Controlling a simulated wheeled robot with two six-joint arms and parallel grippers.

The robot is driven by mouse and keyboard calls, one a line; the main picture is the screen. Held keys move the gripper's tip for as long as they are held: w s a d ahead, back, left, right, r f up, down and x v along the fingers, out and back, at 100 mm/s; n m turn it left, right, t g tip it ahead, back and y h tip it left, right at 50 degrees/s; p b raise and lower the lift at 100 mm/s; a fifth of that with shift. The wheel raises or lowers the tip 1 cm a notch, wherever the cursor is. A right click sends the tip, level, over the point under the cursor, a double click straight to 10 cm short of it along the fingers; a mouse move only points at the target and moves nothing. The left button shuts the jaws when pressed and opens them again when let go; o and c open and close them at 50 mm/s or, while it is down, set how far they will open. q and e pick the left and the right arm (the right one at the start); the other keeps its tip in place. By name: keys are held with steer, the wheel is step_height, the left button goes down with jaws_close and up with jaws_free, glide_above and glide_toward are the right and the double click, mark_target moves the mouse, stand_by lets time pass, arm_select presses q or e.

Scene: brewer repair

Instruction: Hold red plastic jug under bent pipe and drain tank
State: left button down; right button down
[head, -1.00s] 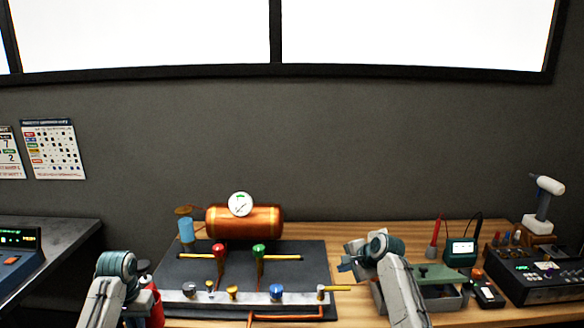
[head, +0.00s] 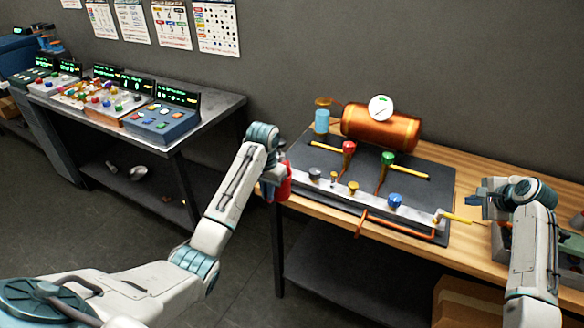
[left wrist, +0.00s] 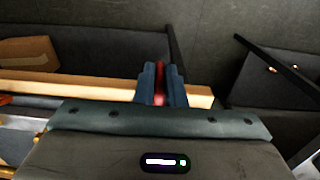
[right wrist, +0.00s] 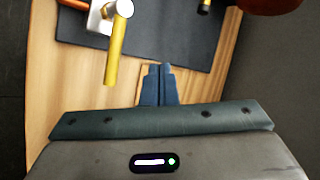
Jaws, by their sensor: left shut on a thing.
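The copper tank (head: 380,127) with a white gauge (head: 380,108) lies at the back of the dark mat. The bent copper pipe (head: 362,222) runs along the mat's front and sticks out at the table's front edge. My left gripper (left wrist: 160,85) is shut on the red plastic jug (head: 285,184), at the table's left front corner, left of the pipe. The arm partly hides the jug; only a red strip (left wrist: 159,88) shows between the fingers. My right gripper (right wrist: 157,86) is shut and empty, right of the yellow-handled valve (head: 455,218), which also shows in the right wrist view (right wrist: 116,50).
A red valve (head: 349,148), a green valve (head: 387,159) and several knobs stand on the mat (head: 325,158). A blue cylinder (head: 322,121) is left of the tank. A second table with control panels (head: 160,118) stands to the left. Floor is clear between the tables.

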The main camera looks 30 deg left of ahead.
arm_select(q)
steer(key=s+d+f+m, duration=0.4)
steer(key=d+f+m, duration=0.2)
steer(key=d+m, duration=0.55)
steer(key=s+d+f+m, duration=0.4)
steer(key=d+f+m, duration=0.2)
steer(key=d+m, duration=0.5)
steer(key=w+m, duration=0.1)
steer(key=w, duration=1.2)
steer(key=shift+a, duration=0.45)
arm_select(e)
steer(key=shift+f, duration=0.1)
steer(key=shift+f, duration=2.25)
steer(key=shift+s+d, duration=0.2)
steer(key=shift+s, duration=0.4)
